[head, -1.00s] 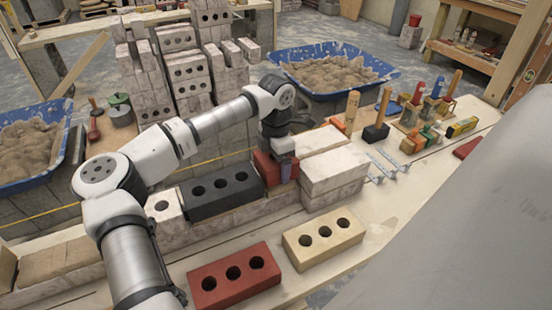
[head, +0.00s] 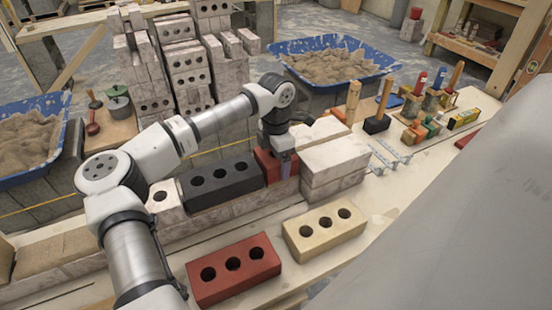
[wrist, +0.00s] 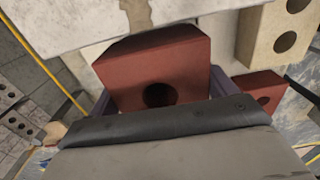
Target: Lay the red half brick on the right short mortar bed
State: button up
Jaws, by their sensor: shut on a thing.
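My gripper (head: 284,168) is shut on the red half brick (head: 266,163). It holds the brick in the gap on the low block wall, between the dark grey brick and the pale brick stack. In the wrist view the half brick (wrist: 155,72) shows one dark hole, with a finger at each side. The right short mortar bed does not show; the brick, gripper and neighbouring bricks hide that spot. I cannot tell whether the brick touches anything beneath it.
The dark grey brick (head: 222,182) is close on the left, the pale stack (head: 335,170) close on the right. A red brick (head: 235,287) and a cream brick (head: 325,249) lie in front. Tools and blue mortar tubs (head: 385,58) are farther off.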

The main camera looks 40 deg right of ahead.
jog(key=shift+f, duration=0.15)
jog(key=o, duration=1.5)
jog(key=shift+c, duration=0.2)
jog(key=shift+f, duration=0.1)
notch_tip(320, 180, up, 14)
jog(key=shift+b, duration=0.45)
